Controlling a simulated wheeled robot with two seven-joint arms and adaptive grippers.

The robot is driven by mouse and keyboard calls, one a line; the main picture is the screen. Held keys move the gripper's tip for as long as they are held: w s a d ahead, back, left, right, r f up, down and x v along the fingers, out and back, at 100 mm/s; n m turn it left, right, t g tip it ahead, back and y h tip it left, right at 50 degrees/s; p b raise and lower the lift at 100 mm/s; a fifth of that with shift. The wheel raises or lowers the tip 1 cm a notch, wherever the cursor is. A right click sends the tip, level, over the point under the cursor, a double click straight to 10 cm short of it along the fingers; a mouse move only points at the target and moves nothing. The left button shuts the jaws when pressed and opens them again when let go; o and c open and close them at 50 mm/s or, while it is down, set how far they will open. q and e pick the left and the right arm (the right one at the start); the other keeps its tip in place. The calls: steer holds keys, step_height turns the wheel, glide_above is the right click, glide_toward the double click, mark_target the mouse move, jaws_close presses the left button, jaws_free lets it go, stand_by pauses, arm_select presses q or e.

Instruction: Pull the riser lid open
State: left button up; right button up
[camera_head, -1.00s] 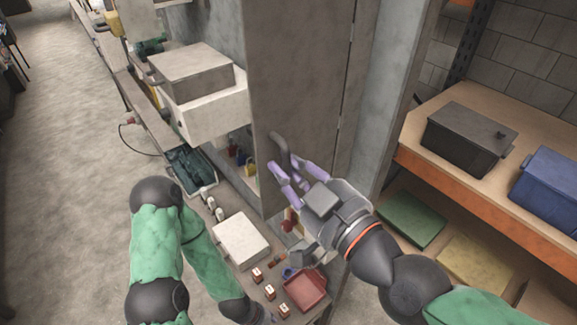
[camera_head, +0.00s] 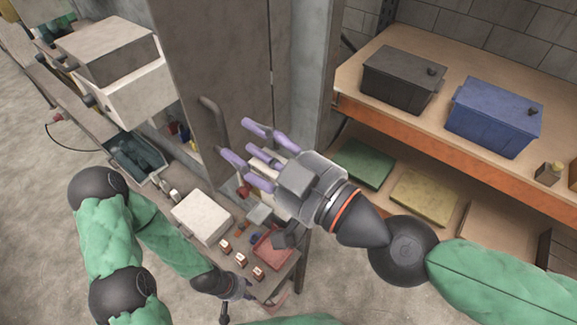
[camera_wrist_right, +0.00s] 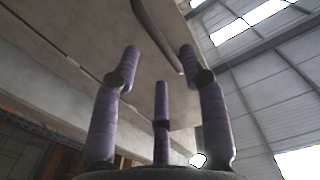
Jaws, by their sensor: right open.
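The riser lid (camera_head: 205,55) is a tall grey upright panel left of centre in the head view, with a dark curved bar handle (camera_head: 214,120) on its face. In the right wrist view, the handle (camera_wrist_right: 155,35) crosses the top beyond the fingers. My right gripper (camera_head: 238,138) is open and empty, its purple fingers just right of and below the handle. They look apart from it. My left gripper (camera_head: 238,288) is low over the near end of the bench, away from the lid. Its fingers are too small and partly hidden to judge.
A bench (camera_head: 182,188) runs along the left with a white box (camera_head: 201,217), a red tray (camera_head: 272,247) and several small blocks. At right, a wooden shelf (camera_head: 405,118) holds a dark bin (camera_head: 402,80) and a blue bin (camera_head: 494,115). Floor is open at far left.

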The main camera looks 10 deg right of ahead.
steer(key=v, duration=0.6)
steer(key=shift+s+d, duration=0.25)
steer(key=shift+d, duration=0.05)
stand_by(0.4)
stand_by(0.7)
